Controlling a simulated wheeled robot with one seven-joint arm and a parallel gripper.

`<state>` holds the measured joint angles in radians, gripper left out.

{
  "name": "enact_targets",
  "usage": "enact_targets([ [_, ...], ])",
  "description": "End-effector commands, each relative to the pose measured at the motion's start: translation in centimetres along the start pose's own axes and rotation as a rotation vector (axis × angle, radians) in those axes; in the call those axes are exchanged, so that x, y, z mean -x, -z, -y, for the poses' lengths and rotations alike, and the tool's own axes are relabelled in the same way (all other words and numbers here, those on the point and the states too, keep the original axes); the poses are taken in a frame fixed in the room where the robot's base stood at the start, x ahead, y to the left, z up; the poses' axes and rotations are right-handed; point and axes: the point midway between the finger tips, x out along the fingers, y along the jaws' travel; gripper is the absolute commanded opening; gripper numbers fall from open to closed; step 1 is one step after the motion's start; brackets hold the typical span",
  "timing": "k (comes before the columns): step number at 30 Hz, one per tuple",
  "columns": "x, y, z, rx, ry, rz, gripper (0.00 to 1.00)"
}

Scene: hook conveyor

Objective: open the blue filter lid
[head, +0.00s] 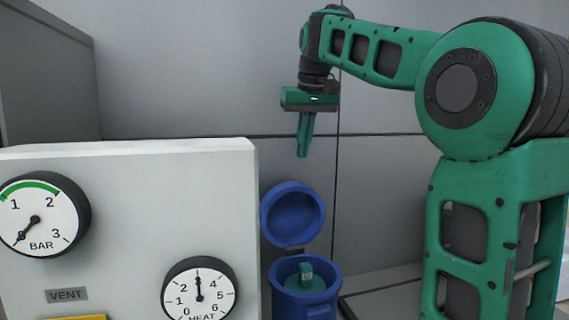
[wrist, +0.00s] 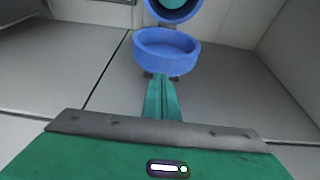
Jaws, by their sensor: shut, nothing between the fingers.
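The blue filter lid (head: 293,215) stands swung up on its hinge at the back of the blue filter housing (head: 333,278) in the head view. The housing's mouth is uncovered, and a teal part with a raised tab (head: 306,272) sits inside it. My gripper (head: 303,154) is shut and empty, pointing down above the raised lid and apart from it. In the wrist view the lid (wrist: 166,52) shows beyond the fingertips of my gripper (wrist: 163,80), with part of the housing (wrist: 172,12) at the top edge.
A pale panel (head: 130,215) stands left of the housing, with a BAR gauge (head: 37,215), a HEAT gauge (head: 199,292) and a VENT label (head: 67,295). A grey wall (head: 200,70) is behind. Space around my gripper looks clear.

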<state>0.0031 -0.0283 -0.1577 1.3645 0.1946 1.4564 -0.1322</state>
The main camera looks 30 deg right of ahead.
Motion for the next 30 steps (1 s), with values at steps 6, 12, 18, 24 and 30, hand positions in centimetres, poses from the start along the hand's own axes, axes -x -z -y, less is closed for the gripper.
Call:
enact_targets([
  [6, 0.2, -0.1, -0.6, -0.008, -0.002, 0.000, 0.00],
  [12, -1.9, -3.2, -2.4, -0.047, -0.013, 0.036, 0.00],
  [18, -6.9, -11.2, -5.7, -0.128, -0.030, 0.113, 0.00],
  [24, -12.3, -20.8, -8.0, -0.206, -0.042, 0.192, 0.00],
  [30, -17.3, -31.3, -8.9, -0.273, -0.048, 0.269, 0.00],
])
